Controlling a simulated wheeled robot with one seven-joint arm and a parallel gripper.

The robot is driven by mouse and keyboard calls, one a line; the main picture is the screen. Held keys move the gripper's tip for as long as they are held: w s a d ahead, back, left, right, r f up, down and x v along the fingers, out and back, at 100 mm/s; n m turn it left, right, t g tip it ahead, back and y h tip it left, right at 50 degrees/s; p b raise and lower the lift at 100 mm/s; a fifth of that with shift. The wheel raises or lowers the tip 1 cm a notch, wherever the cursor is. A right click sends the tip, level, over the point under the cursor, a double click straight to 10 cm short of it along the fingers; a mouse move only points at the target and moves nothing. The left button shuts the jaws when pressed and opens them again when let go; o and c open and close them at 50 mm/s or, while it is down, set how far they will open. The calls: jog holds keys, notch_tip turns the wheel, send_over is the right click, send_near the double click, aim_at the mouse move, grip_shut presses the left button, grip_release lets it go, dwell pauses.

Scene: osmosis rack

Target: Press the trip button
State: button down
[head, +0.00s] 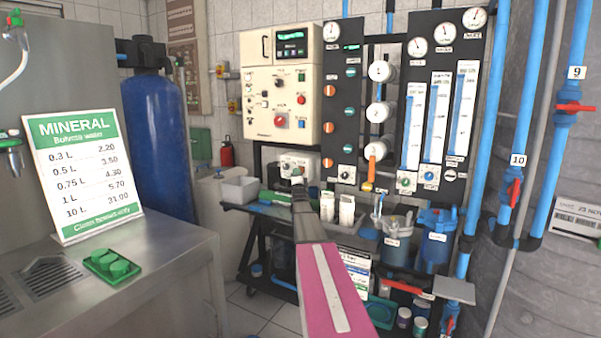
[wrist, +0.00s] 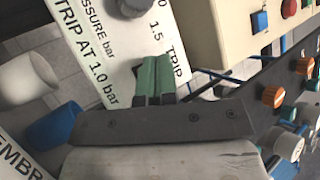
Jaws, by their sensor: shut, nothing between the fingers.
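A small white box (head: 312,164) stands on the cart below the cream control panel, mostly behind my gripper in the head view. In the wrist view its white face (wrist: 88,48) reads "PRESSURE bar", "TRIP" and "TRIP AT 1.0 bar". A dark round part (wrist: 132,7) shows on that face at the top edge. My gripper (head: 297,178) is shut and empty, with its green fingertips (wrist: 154,76) in front of the face, close to the word TRIP. I cannot tell whether they touch it. No trip button shows clearly; the fingers may hide it.
The cream control panel (head: 262,95) hangs above, with a red button and several knobs. The black gauge board (head: 400,150) is at right. A steel counter (head: 150,265) is at left.

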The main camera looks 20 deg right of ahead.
jog(key=shift+w+d, duration=0.3)
jog(key=shift+d, duration=0.05)
dwell(0.7)
dwell(0.4)
jog(key=shift+s+a, duration=0.55)
jog(key=shift+a, duration=0.15)
jog(key=s+a, duration=0.1)
jog(key=a, duration=0.1)
jog(key=s+a, duration=0.2)
dwell(0.4)
jog(key=shift+s+f, duration=0.1)
dwell(0.5)
